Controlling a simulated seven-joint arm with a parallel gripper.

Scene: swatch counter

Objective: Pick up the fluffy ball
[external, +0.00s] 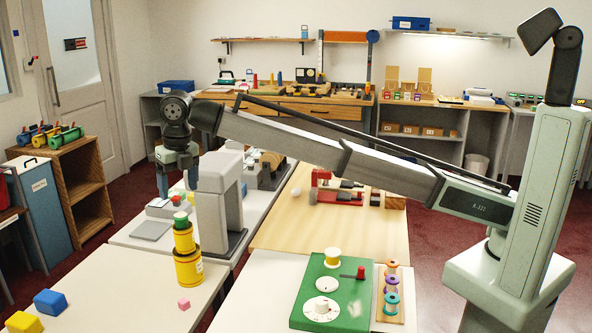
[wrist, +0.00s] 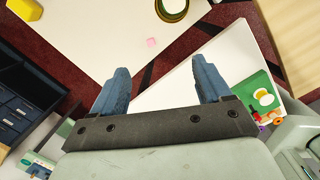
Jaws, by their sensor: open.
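I cannot pick out the fluffy ball with certainty. A small pale tuft (external: 354,308) lies on the right part of the green board, and a small whitish round thing (external: 294,195) sits near the left edge of the wooden tabletop. My gripper (external: 163,185) is at the left in the external view, high beside the grey machine, well away from both. In the wrist view my gripper (wrist: 160,78) has its two blue fingers wide apart with nothing between them.
The green board (external: 318,270) carries a yellow spool and a white dial. A wooden rack of colored spools (external: 391,300) stands beside it. Stacked yellow cans (external: 187,266), a pink cube (external: 184,303) and a blue block (external: 50,302) occupy the left front table. The grey machine (external: 218,205) stands behind.

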